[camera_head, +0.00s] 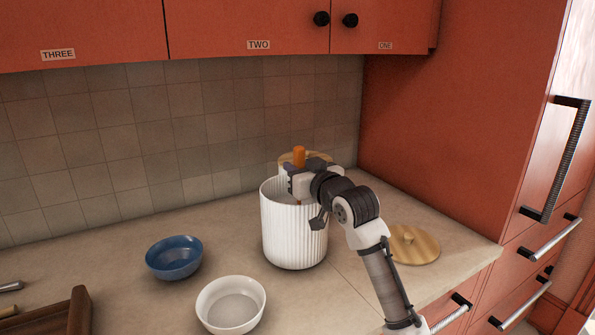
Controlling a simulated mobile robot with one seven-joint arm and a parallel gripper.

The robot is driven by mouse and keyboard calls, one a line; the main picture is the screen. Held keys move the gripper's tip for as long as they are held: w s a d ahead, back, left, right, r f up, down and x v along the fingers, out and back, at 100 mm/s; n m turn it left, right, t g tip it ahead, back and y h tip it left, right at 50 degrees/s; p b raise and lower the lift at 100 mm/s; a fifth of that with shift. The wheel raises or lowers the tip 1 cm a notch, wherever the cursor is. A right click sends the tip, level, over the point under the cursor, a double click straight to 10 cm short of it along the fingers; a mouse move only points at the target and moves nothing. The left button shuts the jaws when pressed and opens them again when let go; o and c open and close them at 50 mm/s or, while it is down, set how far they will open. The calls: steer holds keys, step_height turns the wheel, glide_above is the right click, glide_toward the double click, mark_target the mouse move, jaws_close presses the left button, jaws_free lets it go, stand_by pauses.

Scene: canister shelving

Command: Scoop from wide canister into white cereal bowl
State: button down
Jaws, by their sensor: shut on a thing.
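The wide canister (294,238) is white and ribbed, stands upright on the counter and has no lid on. My gripper (297,178) is over its mouth, shut on an upright tool with an orange handle (299,153). The tool's lower end is hidden by the gripper and the canister wall, so I cannot tell how deep it reaches. The white cereal bowl (230,307) stands on the counter in front of the canister, to its left. The bowl's inside looks empty. The canister's contents are hidden.
A blue bowl (174,257) stands left of the canister. A round wooden lid (411,244) lies at the right. A second wooden-lidded canister (305,157) is behind. A dark wooden tray (62,317) is at the front left. Red cabinets (220,28) hang above.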

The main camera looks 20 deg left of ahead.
steer(key=shift+r+p, duration=3.6)
steer(key=shift+r, duration=1.75)
step_height(320, 180, up, 4)
steer(key=shift+a+r, duration=0.1)
steer(key=shift+r, duration=0.1)
glide_above(298, 146)
step_height(298, 146, down, 5)
steer(key=shift+r, duration=0.15)
steer(key=shift+w+a+r, duration=0.1)
steer(key=shift+w, duration=0.1)
steer(key=shift+s, duration=0.1)
steer(key=shift+r, duration=0.15)
